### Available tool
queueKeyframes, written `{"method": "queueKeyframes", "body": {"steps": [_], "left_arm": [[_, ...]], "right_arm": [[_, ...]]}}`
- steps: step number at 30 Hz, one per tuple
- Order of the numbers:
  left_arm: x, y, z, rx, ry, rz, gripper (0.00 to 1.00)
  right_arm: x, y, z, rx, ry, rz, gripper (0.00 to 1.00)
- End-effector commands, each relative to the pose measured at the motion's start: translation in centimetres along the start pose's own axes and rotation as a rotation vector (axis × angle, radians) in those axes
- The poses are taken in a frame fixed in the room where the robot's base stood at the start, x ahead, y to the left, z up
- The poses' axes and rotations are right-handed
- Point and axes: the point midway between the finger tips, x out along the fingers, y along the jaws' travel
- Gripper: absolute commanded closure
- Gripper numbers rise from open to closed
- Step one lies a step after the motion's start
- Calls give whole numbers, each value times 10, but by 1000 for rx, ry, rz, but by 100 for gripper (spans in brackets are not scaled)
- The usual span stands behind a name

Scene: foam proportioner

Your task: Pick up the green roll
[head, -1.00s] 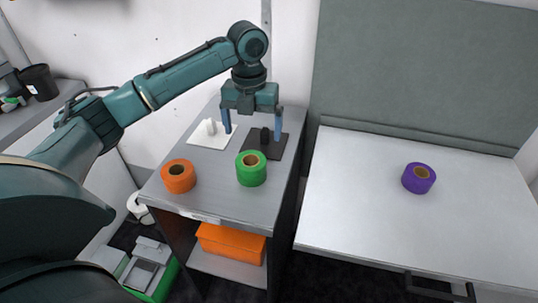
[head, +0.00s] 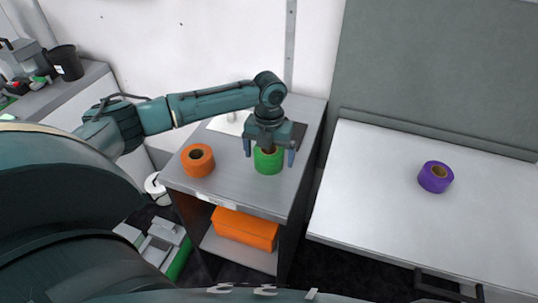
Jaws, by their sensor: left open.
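The green roll (head: 268,162) stands on the grey cart top (head: 228,178), near its front right. My left gripper (head: 269,152) is open above it, with one blue finger on the left of the roll and one on the right. The gripper body hides the roll's upper back part. I cannot tell whether the fingers touch the roll. My right gripper is not in view.
An orange roll (head: 198,160) stands left of the green one. White (head: 226,124) and dark plates lie behind, partly hidden. A purple roll (head: 435,177) sits on the white table (head: 385,215) at right. An orange box (head: 245,228) is on the cart's lower shelf.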

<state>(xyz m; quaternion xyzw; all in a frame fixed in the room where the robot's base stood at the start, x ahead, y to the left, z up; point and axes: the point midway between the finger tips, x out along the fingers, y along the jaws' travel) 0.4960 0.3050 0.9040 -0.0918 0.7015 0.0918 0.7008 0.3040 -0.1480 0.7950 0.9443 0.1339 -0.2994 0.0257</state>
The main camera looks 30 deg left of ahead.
Motion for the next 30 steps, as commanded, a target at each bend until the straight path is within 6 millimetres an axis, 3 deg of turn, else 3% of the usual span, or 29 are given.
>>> {"method": "queueKeyframes", "body": {"steps": [8, 26, 30], "left_arm": [[4, 0, 0, 0, -1, 0, 5], [4, 0, 0, -1, -2, 0, 54], [3, 0, 0, -1, -2, 0, 56]], "right_arm": [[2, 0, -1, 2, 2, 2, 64], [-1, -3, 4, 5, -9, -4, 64], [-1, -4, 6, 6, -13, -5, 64]]}}
